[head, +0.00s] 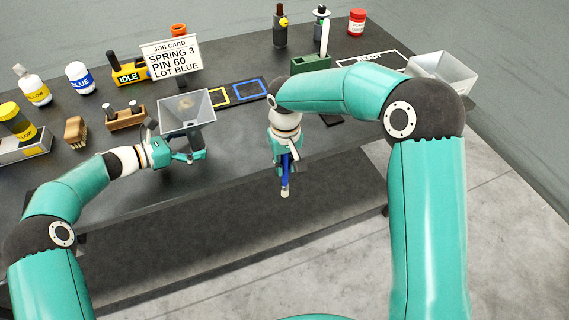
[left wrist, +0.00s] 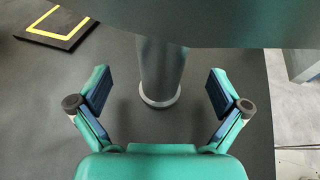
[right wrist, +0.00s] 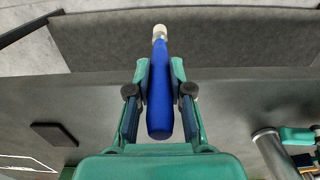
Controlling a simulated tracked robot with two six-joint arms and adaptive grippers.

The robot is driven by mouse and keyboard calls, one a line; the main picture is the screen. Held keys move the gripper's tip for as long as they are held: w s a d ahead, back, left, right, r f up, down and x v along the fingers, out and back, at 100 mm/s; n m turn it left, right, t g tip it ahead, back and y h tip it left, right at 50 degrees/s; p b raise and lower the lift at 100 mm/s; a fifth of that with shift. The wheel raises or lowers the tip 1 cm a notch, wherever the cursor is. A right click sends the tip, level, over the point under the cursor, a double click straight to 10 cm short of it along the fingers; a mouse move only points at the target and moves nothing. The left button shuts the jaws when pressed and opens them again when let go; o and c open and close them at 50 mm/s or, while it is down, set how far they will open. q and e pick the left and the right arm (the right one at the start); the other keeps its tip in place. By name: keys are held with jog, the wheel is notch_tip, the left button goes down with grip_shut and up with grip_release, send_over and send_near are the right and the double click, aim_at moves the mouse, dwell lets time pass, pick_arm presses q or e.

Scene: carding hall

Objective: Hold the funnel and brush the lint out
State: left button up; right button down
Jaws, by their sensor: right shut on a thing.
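A grey square-mouthed funnel (head: 198,102) stands upright on the dark table, with a small brownish patch, perhaps lint, inside its mouth. Its round stem (left wrist: 160,72) shows in the left wrist view, with the hopper above hiding its top. My left gripper (head: 188,156) is open; its fingers are on either side of the stem with gaps, not touching it. My right gripper (head: 287,160) is shut on a blue-handled brush (right wrist: 159,98) with a pale tip. The brush points down in front of the table's front edge, away from the funnel.
A wooden peg block (head: 126,118) and wooden brush (head: 75,131) sit left. A green holder (head: 311,64) and a pale hopper (head: 443,73) are right. Several bottles stand around.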

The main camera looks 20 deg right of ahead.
pick_arm(q)
jog(key=c, duration=0.6)
jog(key=shift+c, duration=0.2)
dwell(0.4)
grip_shut()
dwell(1.0)
dwell(0.4)
dwell(0.3)
